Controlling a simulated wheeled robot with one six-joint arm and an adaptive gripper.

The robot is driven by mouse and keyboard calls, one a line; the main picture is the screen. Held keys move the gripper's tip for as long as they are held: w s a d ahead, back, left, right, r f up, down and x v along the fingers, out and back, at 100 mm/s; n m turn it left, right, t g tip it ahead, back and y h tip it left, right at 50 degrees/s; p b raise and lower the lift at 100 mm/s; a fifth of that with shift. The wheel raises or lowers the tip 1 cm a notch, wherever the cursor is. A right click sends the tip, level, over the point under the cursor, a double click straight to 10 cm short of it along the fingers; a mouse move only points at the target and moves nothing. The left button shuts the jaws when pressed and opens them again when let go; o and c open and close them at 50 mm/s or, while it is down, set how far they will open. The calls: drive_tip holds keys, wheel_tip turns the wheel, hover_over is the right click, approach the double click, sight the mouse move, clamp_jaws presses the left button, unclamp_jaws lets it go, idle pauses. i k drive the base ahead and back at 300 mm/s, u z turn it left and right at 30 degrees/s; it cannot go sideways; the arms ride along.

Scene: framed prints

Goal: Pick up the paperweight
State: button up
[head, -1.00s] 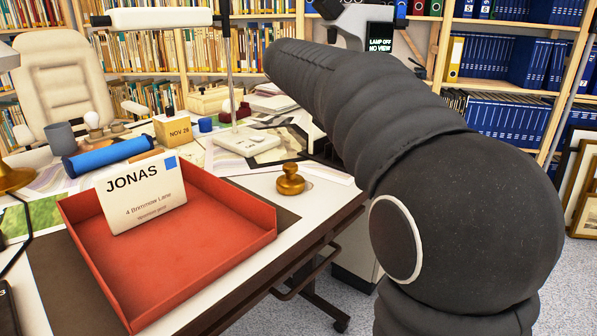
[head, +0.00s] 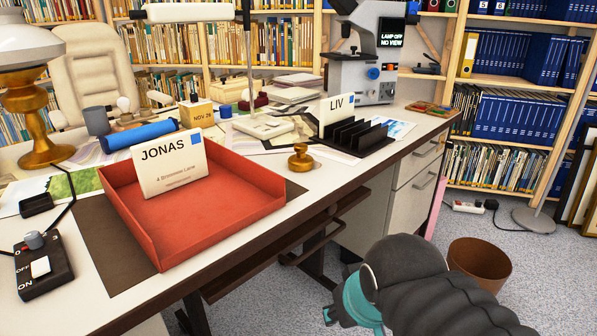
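A small brass piece with a round knob top, which looks like the paperweight (head: 301,157), stands upright on the white desk top, right of the red tray and in front of the black card rack. My gripper (head: 345,312), with teal parts, is low at the bottom of the head view, in front of the desk and over the floor. It is well apart from the brass piece. Its fingertips are small and partly hidden, so I cannot tell whether it is open or shut.
A red tray (head: 240,204) holds a JONAS card (head: 168,165). A black rack (head: 355,138) with a LIV card (head: 337,108) and a microscope (head: 365,70) stand behind. A brass lamp (head: 40,110) is at left. A brown bin (head: 479,270) stands on the floor.

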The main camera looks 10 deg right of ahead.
sight(300, 162)
drive_tip(key=k, duration=0.75)
drive_tip(key=z, duration=1)
drive_tip(key=i, duration=1.55)
drive_tip(key=u, duration=1.85)
